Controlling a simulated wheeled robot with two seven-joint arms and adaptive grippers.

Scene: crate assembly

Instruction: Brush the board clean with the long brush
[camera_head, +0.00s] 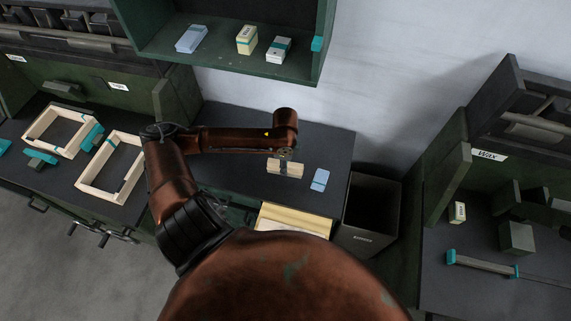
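My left arm reaches over the middle bench, and its gripper (285,155) points down at a small pale wooden piece with a dark band (292,171). The gripper is small and partly hidden; I cannot tell whether it is open or touching the piece. I cannot tell whether this piece is the brush. A pale yellow wooden board (294,219) lies at the bench's front edge, partly hidden by my arm. A long grey tool with teal ends (484,264) lies on the right bench; I cannot tell whether it is the long brush. My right gripper is not in view.
A light blue block (320,180) lies on the middle bench (335,147). A dark open bin (370,217) stands to its right. Wooden frames (110,168) and teal clamps lie on the left bench. A green shelf (222,62) with small boxes hangs above.

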